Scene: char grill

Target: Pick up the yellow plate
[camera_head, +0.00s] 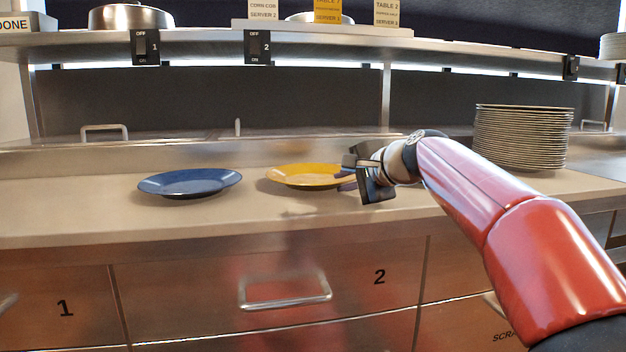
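The yellow plate (300,176) lies flat on the counter, near the middle of the view. My gripper (345,180) is at the plate's right side, with its fingers pointing left toward the rim. The fingers look parted, one higher and one lower, close to the right rim. The gripper hides part of the plate's right edge. I cannot tell whether the fingers touch the rim.
A blue plate (190,183) lies left of the yellow plate, with a gap between them. A tall stack of plates (523,137) stands at the right on the counter (80,215). A shelf (200,46) with switches runs above. Drawers with handles (285,290) are below.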

